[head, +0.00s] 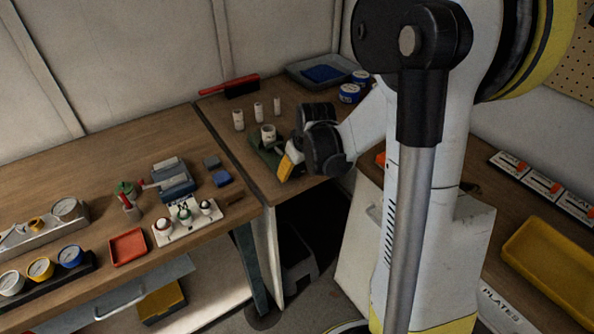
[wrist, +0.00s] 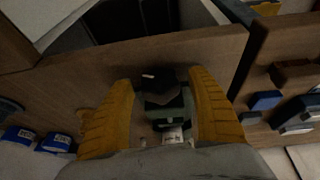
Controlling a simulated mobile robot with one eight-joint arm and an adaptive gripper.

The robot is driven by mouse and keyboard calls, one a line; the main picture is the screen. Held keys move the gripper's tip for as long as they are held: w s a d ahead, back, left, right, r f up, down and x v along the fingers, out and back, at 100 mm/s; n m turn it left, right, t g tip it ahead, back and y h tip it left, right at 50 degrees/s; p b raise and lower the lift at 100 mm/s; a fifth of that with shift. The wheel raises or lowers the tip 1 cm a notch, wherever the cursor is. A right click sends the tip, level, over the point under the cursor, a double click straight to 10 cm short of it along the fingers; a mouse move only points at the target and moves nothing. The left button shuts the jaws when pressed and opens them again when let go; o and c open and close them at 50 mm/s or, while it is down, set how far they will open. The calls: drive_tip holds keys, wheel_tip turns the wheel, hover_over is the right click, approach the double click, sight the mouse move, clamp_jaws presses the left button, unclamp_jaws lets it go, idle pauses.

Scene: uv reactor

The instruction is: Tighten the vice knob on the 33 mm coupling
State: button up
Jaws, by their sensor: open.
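The green vice (head: 258,153) stands near the front edge of the far wooden bench in the head view. A white coupling (head: 268,131) sits upright in it. In the wrist view the vice (wrist: 166,112) lies between my fingers, with its dark knob (wrist: 158,80) toward the bench edge and the white coupling (wrist: 172,135) on the other side. My gripper (wrist: 163,78) is open, with one yellow finger on each side of the knob and a gap to both. In the head view my gripper (head: 289,168) is at the vice's right side and partly hides it; the knob is hidden there.
Several white pipe pieces (head: 258,111) stand behind the vice. A red-handled brush (head: 241,86), blue-labelled tins (head: 349,93) and a grey tray (head: 297,72) are farther back. The left bench holds a red tray (head: 128,247) and a grey-blue device (head: 174,183). A dark gap opens below the vice bench.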

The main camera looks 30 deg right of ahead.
drive_tip(key=c, duration=1.2)
drive_tip(key=shift+o, duration=0.2)
drive_tip(key=shift+d+y, duration=0.1)
drive_tip(key=shift+y, duration=0.7)
drive_tip(key=o, duration=1.2)
drive_tip(key=shift+c, duration=0.2)
drive_tip(key=shift+r, duration=0.1)
drive_tip(key=v, duration=1.2)
